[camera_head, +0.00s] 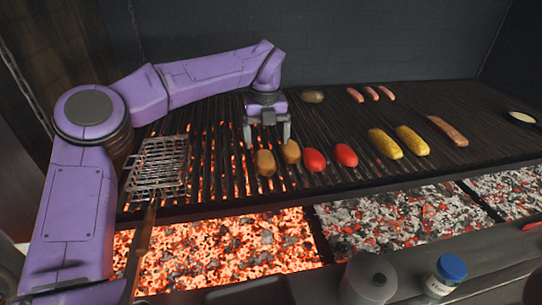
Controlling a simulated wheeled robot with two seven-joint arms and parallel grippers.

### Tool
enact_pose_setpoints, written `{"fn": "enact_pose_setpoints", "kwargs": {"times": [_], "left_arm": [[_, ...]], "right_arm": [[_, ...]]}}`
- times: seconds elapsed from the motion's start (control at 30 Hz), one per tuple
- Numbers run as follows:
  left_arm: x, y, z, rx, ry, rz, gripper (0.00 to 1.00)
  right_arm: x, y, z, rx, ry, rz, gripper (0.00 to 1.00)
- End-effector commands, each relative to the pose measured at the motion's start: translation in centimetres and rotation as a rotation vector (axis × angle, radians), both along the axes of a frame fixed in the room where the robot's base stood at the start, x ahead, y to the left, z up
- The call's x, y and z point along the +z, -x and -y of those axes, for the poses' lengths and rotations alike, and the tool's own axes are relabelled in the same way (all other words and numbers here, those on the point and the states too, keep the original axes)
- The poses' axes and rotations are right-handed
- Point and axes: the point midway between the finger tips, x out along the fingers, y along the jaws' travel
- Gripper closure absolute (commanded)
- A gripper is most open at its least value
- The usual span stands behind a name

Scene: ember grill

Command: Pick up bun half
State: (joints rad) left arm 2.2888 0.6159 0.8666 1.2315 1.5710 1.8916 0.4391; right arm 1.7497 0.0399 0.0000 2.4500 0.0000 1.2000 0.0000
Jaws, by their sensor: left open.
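Two small brown oval pieces, which look like bun halves, lie side by side on the grill grate: the left one (265,163) and the right one (290,152). My left gripper (268,139) points down just behind and above them. Its two fingers are apart with nothing seen between them. The fingertips look close to the grate, but I cannot tell whether they touch it or the pieces. Another brownish oval piece (312,96) lies farther back on the grate; I cannot tell what it is. My right gripper is not in view.
Two red tomatoes (346,155), two yellow corn cobs (411,140), a long brown piece (448,131) and several sausages (371,93) lie on the grate. A wire basket (158,166) is at left. Coals glow below. A blue-lidded jar (445,276) and grey container (368,279) stand in front.

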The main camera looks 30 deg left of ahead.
Motion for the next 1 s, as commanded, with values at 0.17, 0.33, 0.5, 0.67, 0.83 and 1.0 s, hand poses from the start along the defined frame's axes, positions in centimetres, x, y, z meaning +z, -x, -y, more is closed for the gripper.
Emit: {"fn": "enact_pose_setpoints", "kwargs": {"times": [0.17, 0.33, 0.5, 0.67, 0.83, 1.0], "left_arm": [[-2.2, -0.6, -0.3, 0.004, 0.001, -0.008, 0.07], [-5.4, -1.3, -0.7, 0.003, 0.001, -0.012, 0.07], [-7.1, -1.3, -0.6, 0.003, 0.001, -0.007, 0.07], [-7.1, -1.3, -0.6, 0.003, 0.001, -0.006, 0.07], [-7.1, -1.3, -0.6, 0.003, 0.001, -0.006, 0.59], [-7.2, -1.3, -0.6, 0.003, 0.0, -0.007, 0.67]], "right_arm": [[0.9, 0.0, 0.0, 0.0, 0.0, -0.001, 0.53], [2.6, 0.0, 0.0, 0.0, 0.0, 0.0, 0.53], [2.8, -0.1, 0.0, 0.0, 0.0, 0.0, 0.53], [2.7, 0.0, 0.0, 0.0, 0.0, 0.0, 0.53], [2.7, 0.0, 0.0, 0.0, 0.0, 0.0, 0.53], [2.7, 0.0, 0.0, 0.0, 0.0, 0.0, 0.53]]}}
